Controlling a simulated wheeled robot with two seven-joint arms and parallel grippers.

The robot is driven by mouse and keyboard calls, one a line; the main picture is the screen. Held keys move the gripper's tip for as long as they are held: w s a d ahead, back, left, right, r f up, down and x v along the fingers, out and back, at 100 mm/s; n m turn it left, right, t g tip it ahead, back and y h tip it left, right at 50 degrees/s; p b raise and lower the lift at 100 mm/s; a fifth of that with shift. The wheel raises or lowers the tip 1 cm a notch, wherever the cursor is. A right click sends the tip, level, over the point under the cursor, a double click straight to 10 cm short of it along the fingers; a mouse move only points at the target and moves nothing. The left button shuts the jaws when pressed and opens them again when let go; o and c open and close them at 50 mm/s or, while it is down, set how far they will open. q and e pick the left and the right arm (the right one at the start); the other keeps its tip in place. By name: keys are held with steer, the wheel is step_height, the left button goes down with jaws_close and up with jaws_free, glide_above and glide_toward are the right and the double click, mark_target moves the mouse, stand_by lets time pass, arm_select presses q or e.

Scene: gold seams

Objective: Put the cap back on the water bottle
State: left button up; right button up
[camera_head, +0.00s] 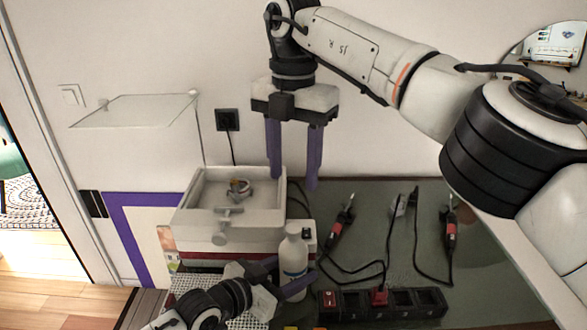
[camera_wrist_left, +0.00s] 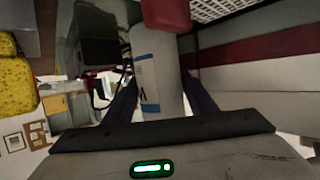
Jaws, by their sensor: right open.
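The white water bottle (camera_head: 293,262) stands upright at the lower middle of the head view, in front of the pale tray. My left gripper (camera_head: 290,280) has its purple fingers on either side of the bottle's body and appears closed against it. In the left wrist view the bottle (camera_wrist_left: 155,75), pale with blue markings, sits between the fingers. My right gripper (camera_head: 292,185) points down, open and empty, above and behind the bottle, beside the tray's right wall. I cannot make out the cap for certain; the bottle's top looks pale and small.
The pale tray (camera_head: 190,222) holds a small greyish item (camera_head: 238,188). A black power strip (camera_head: 400,304) with a red plug (camera_head: 379,297) lies right of the bottle. Two red-and-black tools (camera_head: 338,232) (camera_head: 450,235) and cables lie behind it. Green table (camera_head: 400,260) shows between them.

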arm_select(q)
steer(key=shift+o, duration=1.2)
steer(key=v, duration=1)
steer(key=shift+s+a, duration=0.15)
